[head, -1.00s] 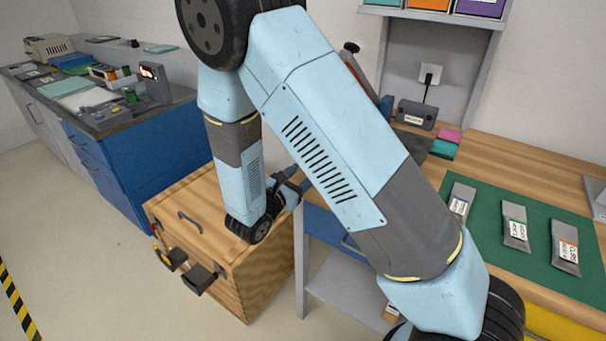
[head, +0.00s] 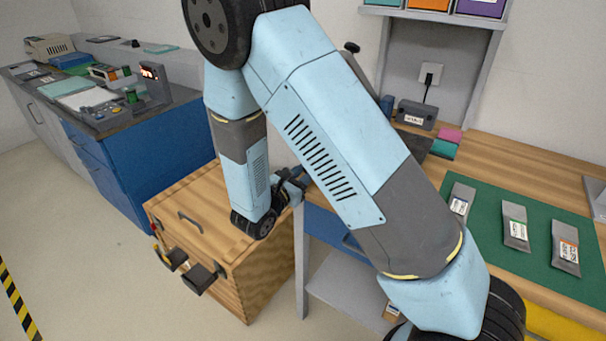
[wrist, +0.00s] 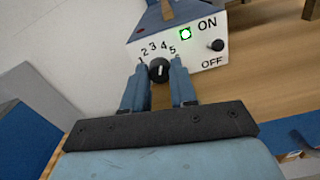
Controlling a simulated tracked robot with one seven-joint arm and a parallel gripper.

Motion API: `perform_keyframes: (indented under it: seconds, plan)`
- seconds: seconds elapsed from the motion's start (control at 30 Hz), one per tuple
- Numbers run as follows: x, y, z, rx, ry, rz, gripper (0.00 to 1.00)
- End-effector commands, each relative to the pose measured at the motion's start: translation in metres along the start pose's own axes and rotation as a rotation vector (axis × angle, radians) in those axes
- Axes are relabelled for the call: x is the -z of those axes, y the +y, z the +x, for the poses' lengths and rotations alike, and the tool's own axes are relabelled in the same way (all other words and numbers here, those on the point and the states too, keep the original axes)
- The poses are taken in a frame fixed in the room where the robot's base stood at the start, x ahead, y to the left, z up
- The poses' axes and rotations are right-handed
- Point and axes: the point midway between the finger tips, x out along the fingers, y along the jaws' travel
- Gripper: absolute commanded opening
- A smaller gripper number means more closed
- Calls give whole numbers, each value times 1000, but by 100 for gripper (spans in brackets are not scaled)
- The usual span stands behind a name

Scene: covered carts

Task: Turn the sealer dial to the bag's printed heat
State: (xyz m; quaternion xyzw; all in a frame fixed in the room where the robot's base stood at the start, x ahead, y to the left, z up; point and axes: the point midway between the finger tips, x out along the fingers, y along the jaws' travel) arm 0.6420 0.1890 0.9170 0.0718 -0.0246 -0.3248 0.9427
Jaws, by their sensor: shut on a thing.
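The dial's white pointer mark points roughly up, near 3 or 4; I cannot tell which. My gripper (wrist: 158,76) is shut on the dial, one blue finger on each side. In the head view my arm hides most of the sealer; only its black knobbed lever end (head: 352,47) shows. Three grey bags, left (head: 460,203), middle (head: 515,232) and right (head: 565,256), have labels too small to read.
The panel has a lit green lamp (wrist: 185,34) and an ON/OFF switch (wrist: 216,45). The bags lie on a green mat (head: 530,270) on the wooden bench. A wooden chest (head: 240,285) stands left of the bench.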

Motion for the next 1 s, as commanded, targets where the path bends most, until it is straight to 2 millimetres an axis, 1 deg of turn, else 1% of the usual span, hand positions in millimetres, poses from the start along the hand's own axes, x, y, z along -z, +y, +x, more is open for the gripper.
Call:
perform_keyframes:
  seconds: [0.17, 0.4, 0.7, 0.73, 0.9, 1.0]
  plan:
    - [0, 0, 0, -1, 0, 5, 0]
    - [0, 0, 0, 0, 0, 99, 0]
    - [0, 0, 0, 0, 0, 111, 0]
    - [0, 0, 0, 0, 0, 111, 29]
    - [0, 0, 0, 0, 0, 110, 45]
    - [0, 0, 0, 0, 0, 110, 52]
